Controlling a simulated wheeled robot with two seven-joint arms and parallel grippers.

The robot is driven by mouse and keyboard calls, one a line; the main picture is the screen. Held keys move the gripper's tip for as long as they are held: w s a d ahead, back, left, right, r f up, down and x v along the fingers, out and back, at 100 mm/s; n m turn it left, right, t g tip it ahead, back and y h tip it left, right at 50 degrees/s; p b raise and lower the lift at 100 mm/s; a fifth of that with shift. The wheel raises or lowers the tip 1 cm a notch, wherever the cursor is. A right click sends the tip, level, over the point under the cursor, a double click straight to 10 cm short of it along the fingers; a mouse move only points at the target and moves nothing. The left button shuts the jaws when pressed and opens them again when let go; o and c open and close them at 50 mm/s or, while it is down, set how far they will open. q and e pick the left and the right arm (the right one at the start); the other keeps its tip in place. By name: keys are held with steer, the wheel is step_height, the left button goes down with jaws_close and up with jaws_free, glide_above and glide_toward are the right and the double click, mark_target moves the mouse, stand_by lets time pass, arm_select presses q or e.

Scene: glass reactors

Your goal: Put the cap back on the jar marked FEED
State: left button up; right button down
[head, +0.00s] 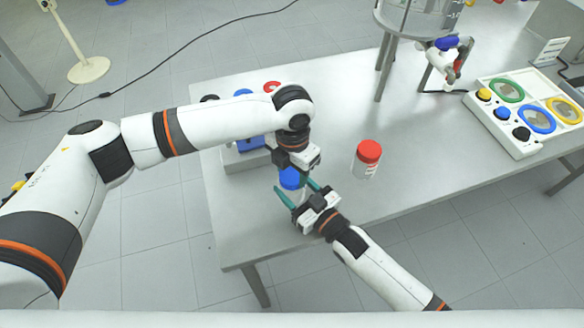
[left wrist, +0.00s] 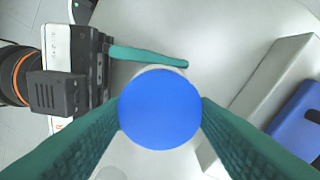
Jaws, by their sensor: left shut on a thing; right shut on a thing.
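A blue cap (head: 290,179) is between the fingers of my left gripper (head: 291,170), which is shut on it from above. In the left wrist view the cap (left wrist: 160,110) fills the space between the green fingers. Below it a pale jar (head: 297,194) is mostly hidden by the cap and grippers; I cannot read any marking. My right gripper (head: 298,190) is shut on this jar from the front right, one finger showing along its side in the left wrist view. The cap is over the jar's mouth; whether it touches the rim I cannot tell.
A clear jar with a red cap (head: 368,152) stands to the right. A grey block with a blue part (head: 250,145) lies behind my left gripper. A red ring-like item (head: 272,86) is further back. A button panel (head: 515,135) and glass reactor (head: 425,18) stand right.

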arm_select(q)
steer(key=o, duration=1)
step_height(320, 180, up, 12)
steer(key=shift+r, duration=0.1)
arm_select(e)
steer(key=shift+c, duration=1.9)
jaws_free()
steer(key=shift+s, duration=0.1)
